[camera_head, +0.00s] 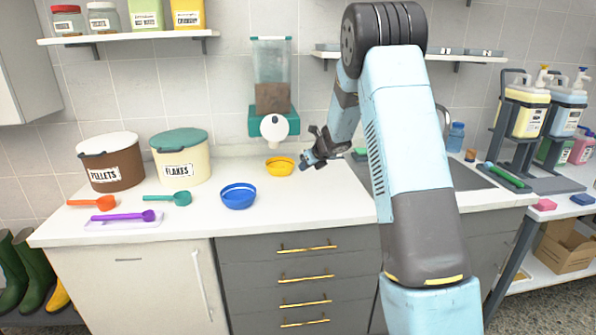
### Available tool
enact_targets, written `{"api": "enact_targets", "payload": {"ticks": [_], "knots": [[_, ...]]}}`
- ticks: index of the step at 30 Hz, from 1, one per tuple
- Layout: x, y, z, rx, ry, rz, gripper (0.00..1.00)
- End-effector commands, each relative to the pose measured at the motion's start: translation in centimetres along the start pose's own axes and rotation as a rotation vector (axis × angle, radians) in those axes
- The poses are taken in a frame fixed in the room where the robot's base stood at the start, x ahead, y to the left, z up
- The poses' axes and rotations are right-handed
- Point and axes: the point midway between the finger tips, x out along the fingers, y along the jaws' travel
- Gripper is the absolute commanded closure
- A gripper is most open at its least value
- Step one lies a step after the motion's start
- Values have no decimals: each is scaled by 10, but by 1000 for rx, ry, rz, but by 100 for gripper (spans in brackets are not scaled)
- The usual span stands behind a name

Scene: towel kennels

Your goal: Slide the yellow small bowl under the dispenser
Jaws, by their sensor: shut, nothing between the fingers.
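The small yellow bowl (280,166) stands upright on the white counter, close to the wall and just below the dispenser. The dispenser (272,88) is a clear wall-mounted hopper with brown food in it, a teal base and a round white knob (274,129). From this view I cannot tell exactly how far under the outlet the bowl sits. My gripper (306,161) is shut and empty, low over the counter just right of the yellow bowl. I cannot tell whether its fingertips touch the bowl's rim.
A blue bowl (238,196) stands on the counter in front and left. Pellets (116,166) and flakes (182,158) tubs stand further left, with orange (92,203), teal (168,198) and purple (123,216) scoops before them. A sink (450,174) lies right. The front middle counter is clear.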

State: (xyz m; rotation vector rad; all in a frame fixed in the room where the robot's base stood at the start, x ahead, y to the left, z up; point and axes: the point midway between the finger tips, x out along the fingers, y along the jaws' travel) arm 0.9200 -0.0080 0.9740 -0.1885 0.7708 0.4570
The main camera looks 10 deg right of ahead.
Motion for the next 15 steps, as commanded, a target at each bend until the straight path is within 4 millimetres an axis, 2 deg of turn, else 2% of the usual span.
{"api": "enact_targets", "payload": {"ticks": [1,6,15], "knots": [[-10,0,1,-1,-1,-1,100],[-33,1,1,-2,-1,0,100],[-49,2,1,-4,1,2,100]]}}
